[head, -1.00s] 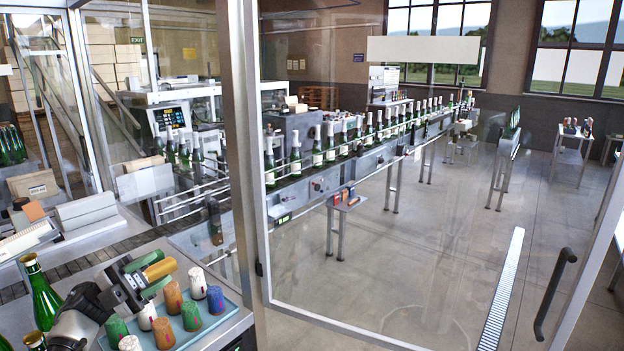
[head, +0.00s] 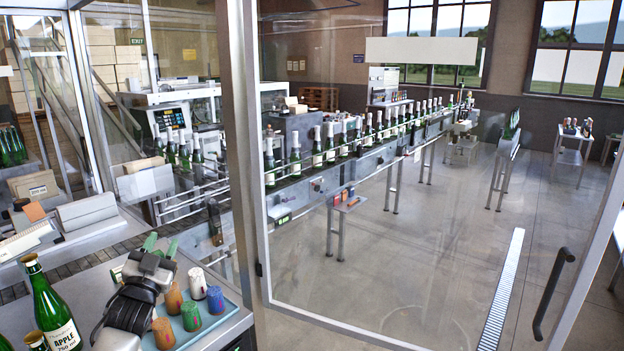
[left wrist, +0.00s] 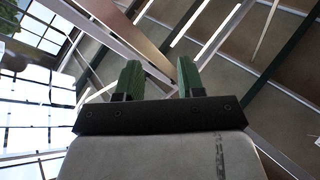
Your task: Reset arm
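My left gripper (head: 161,243) is raised over the tray at the lower left of the head view, its green fingertips pointing up and away. The left wrist view shows the same gripper (left wrist: 158,78) with its two green fingers apart and nothing between them, against the ceiling. My right gripper is in neither view.
A blue tray (head: 232,310) holds orange, white, blue and green foil capsules; my arm hides part of it. A green bottle labelled APPLE (head: 48,304) with a gold top stands left of my arm. A glass door frame (head: 243,150) rises to the right.

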